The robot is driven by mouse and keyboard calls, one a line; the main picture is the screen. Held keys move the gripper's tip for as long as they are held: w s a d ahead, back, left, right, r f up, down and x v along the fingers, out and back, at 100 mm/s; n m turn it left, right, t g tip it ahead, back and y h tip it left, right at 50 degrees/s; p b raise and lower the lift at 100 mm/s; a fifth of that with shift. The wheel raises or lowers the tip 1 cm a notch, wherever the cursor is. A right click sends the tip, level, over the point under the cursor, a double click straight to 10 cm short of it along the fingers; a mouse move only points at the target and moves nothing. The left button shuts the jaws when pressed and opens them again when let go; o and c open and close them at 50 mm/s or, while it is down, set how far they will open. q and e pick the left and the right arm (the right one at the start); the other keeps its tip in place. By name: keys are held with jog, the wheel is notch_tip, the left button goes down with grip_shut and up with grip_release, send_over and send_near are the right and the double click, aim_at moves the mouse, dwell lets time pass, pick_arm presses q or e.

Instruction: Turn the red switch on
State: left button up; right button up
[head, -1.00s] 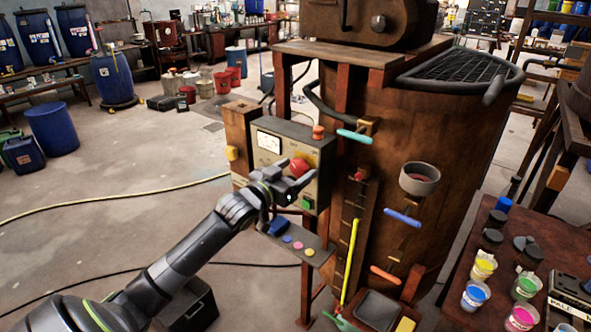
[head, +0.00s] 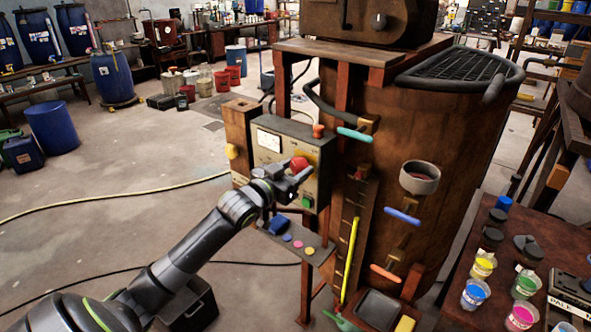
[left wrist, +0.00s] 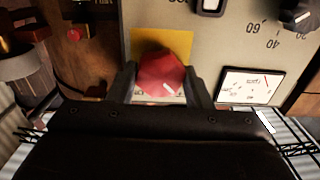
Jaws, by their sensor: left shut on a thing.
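The red switch (head: 299,163) is a faceted red knob on the front of the control panel (head: 268,158) beside the brown vat. My left gripper (head: 298,174) is at the panel, shut on this knob. In the left wrist view the red switch (left wrist: 160,76) sits between the two dark fingers, one on each side. It has a pale mark near its lower right edge, and a yellow plate (left wrist: 178,43) shows behind it. The head view partly hides the knob behind the fingers. My right gripper is not in view.
A green button (head: 307,202) is just below the knob, and a red-orange knob (head: 318,131) tops the panel. A small shelf (head: 318,256) with coloured buttons lies under the gripper. The wooden vat (head: 445,150) is close on the right. Open floor lies left.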

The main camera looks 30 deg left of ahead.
pick_arm(q)
jog(key=shift+m, duration=0.3)
jog(key=m+b, duration=0.1)
jog(key=m, duration=0.2)
jog(key=shift+f+m, duration=0.1)
jog(key=shift+m, duration=0.3)
jog(key=m+b, duration=0.2)
jog(key=m, duration=0.2)
jog(key=shift+m, duration=0.3)
jog(key=m+b, duration=0.2)
jog(key=m, duration=0.2)
jog(key=shift+m+b, duration=0.9)
jog(key=shift+m, duration=1.3)
jog(key=o, duration=1)
